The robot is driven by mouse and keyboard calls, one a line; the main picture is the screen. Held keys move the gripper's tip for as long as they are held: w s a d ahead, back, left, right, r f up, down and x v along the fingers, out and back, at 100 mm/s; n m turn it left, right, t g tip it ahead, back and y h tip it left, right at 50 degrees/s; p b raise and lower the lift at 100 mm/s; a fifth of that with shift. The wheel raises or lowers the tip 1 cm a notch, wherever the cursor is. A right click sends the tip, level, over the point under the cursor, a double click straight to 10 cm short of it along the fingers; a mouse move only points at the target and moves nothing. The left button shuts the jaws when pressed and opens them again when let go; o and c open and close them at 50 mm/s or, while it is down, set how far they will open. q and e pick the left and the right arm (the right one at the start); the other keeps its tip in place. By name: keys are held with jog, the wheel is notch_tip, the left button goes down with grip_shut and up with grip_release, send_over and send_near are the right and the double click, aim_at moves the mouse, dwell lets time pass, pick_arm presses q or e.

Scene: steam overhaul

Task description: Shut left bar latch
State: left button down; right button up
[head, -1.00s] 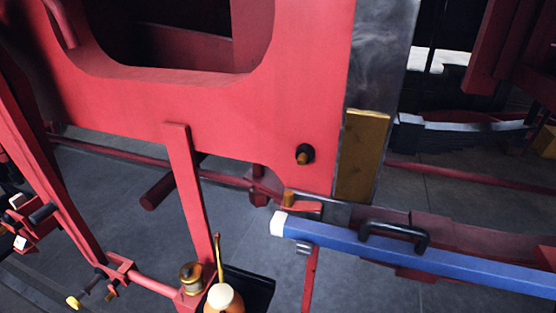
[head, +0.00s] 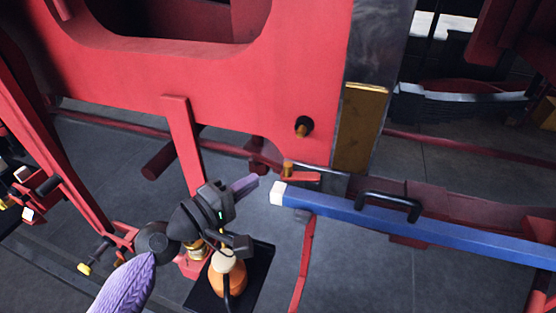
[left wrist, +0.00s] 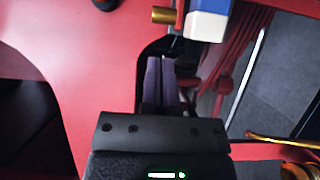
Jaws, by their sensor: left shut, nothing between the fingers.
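The blue bar (head: 440,235) with a white end (head: 277,194) and a black handle (head: 388,203) lies at the lower right in the head view. A small red latch lever (head: 305,177) with a brass pin (head: 287,168) is just behind the white end. My left gripper (head: 247,184) is shut and empty, its purple fingers pointing at the latch area from the left, apart from it. In the left wrist view the fingers (left wrist: 160,80) point up toward the brass pin (left wrist: 164,15) and the bar's white end (left wrist: 205,26). My right gripper is out of view.
A red frame plate (head: 235,105) with a dark peg stands behind. An orange oil can (head: 228,278) on a black tray (head: 262,262) sits below my left gripper. Red rods and a lever (head: 184,145) stand to the left. Grey floor is open at lower centre.

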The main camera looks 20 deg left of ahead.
aim_at(300, 171)
pick_arm(q)
jog(key=p+x, duration=0.1)
jog(key=x, duration=0.6)
jog(key=shift+w+d, duration=0.15)
jog(key=shift+w, duration=0.05)
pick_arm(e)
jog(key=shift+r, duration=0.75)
